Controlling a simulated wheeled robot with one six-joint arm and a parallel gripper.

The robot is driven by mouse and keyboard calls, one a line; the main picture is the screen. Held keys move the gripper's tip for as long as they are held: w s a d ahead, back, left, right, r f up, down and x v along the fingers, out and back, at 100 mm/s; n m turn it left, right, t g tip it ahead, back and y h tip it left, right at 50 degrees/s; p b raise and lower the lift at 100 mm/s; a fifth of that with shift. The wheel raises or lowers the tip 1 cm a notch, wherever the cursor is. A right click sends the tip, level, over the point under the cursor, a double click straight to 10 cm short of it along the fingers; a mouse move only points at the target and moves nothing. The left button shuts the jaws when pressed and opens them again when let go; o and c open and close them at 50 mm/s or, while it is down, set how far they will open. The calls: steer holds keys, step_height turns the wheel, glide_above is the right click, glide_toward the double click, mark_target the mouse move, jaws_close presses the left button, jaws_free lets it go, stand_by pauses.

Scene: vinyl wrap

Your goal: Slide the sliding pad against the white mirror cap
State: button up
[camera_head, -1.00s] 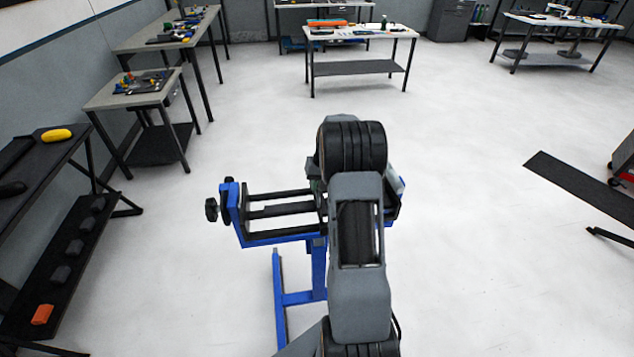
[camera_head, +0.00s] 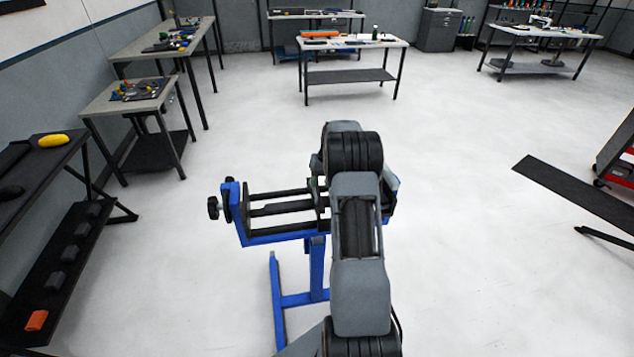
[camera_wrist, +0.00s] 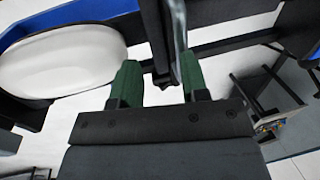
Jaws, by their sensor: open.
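The white mirror cap (camera_wrist: 65,58) is a smooth rounded shell at the left of the wrist view, by a blue frame. My gripper (camera_wrist: 158,82) has green fingers, open, pointing toward a dark upright part (camera_wrist: 155,35) with a pale edge. I cannot tell whether this part is the sliding pad, or whether it touches a finger. The cap lies left of my fingers, apart from the left one. In the head view a blue stand (camera_head: 318,262) carries black rails; my arm hides most of its right end and my gripper.
A black knob (camera_head: 213,208) sticks out at the stand's left. A dark shelf (camera_head: 60,265) is at left, work tables (camera_head: 350,43) stand behind, and a black board (camera_head: 575,190) is at right. The floor around the stand is mostly clear.

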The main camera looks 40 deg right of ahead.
steer(key=shift+s+d+f, duration=0.1)
steer(key=shift+s+f, duration=0.1)
steer(key=shift+f, duration=0.25)
steer(key=shift+w+d+r+p, duration=0.25)
steer(key=shift+d+r+p, duration=0.4)
steer(key=shift+r+p, duration=0.1)
steer(key=w+p+v, duration=0.1)
steer(key=p+v, duration=0.4)
steer(key=v, duration=0.8)
steer(key=shift+s+d+r, duration=0.15)
steer(key=shift+s+r, duration=0.1)
steer(key=shift+w+d+f, duration=0.1)
steer(key=shift+w+d, duration=0.1)
